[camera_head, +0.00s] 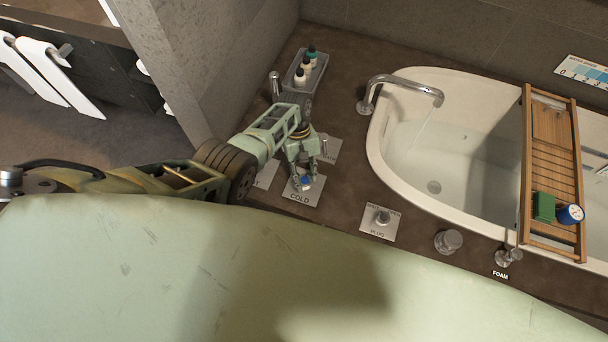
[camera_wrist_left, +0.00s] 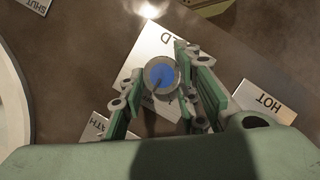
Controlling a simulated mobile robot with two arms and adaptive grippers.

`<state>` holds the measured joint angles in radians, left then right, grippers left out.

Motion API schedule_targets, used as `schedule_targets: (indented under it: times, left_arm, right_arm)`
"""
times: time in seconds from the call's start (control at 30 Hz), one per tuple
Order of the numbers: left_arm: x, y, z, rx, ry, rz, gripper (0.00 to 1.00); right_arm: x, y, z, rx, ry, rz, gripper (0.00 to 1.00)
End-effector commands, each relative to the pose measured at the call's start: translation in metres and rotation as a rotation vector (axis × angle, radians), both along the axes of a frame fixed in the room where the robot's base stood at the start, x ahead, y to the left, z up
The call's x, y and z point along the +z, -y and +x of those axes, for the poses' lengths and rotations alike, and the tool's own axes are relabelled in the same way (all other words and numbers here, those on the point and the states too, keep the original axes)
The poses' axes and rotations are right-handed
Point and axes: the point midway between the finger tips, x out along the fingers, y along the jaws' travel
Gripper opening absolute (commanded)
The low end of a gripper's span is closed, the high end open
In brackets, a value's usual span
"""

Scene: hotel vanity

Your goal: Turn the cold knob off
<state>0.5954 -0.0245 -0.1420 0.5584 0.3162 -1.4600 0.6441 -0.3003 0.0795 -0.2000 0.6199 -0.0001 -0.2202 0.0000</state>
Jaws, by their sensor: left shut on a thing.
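The cold knob (camera_head: 305,181) has a blue top and stands on a plate marked COLD (camera_head: 301,196). In the left wrist view the knob (camera_wrist_left: 161,76) shows as a round metal knob with a blue face and a dark pointer line, on its white plate (camera_wrist_left: 146,50). My left gripper (camera_head: 304,178) points down over the knob from above. In the wrist view its fingers (camera_wrist_left: 158,92) stand on either side of the knob and are shut on it. The fingers hide part of the plate. My right gripper is not in view.
A bathtub (camera_head: 376,150) with a curved chrome spout (camera_head: 405,81) and a wooden bath rack (camera_head: 552,160) lies to the right. Bottles stand in a grey tray (camera_head: 319,75) behind my gripper.

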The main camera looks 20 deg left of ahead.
Motion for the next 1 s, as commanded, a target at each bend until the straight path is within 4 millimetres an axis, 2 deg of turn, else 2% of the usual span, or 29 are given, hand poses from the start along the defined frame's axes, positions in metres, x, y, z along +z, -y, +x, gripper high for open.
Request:
schedule_targets:
  times: [0.03,0.63,0.67,0.83,1.0]
  left_arm:
    - [0.0029,0.0071,0.0049,-0.012,0.011,-0.013,0.03]
    - [0.0034,0.0080,0.0040,-0.048,0.009,-0.014,0.03]
    - [0.0034,0.0080,0.0040,-0.048,0.009,-0.014,0.31]
    - [0.0027,0.0070,0.0028,-0.049,0.007,-0.012,0.45]
    - [0.0016,0.0049,0.0012,-0.048,0.002,-0.008,0.45]
  right_arm:
    - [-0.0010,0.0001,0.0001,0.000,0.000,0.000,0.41]
    - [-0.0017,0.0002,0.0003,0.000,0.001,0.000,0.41]
    - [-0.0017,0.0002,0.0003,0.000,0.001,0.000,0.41]
    - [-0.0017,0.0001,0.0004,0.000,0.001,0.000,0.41]
    - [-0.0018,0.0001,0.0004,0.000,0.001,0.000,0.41]
